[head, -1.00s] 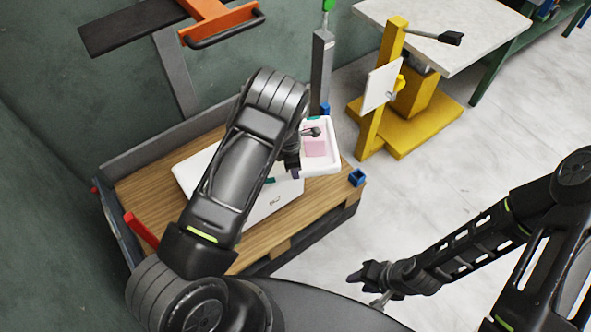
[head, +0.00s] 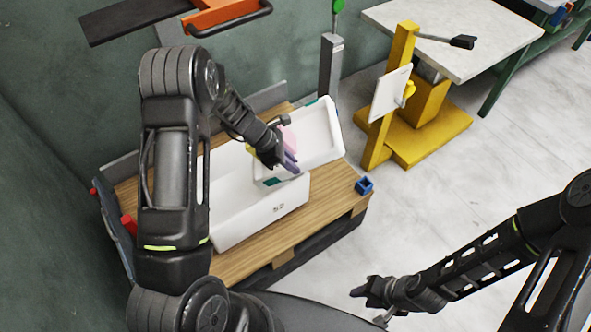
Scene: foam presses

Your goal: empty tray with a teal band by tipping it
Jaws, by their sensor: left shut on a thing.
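The white tray (head: 322,133) has teal patches at its near left and far ends. It is tilted, with its left end lower, over a larger white bin (head: 262,217). My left gripper (head: 287,165) is shut on the tray's near left side. A pink block (head: 289,141) shows in the tray's lower left part, partly behind the gripper. A bit of yellow (head: 251,150) shows just left of the gripper. The bin's inside is partly hidden by my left arm. My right gripper (head: 364,302) is empty and apart from everything, over the floor, and its fingers look spread.
The bin stands on a wooden pallet top (head: 245,262). A small blue block (head: 364,186) sits at its right corner. A yellow stand (head: 410,130) with a white plate and a pale table (head: 465,35) are to the right. The floor at right is clear.

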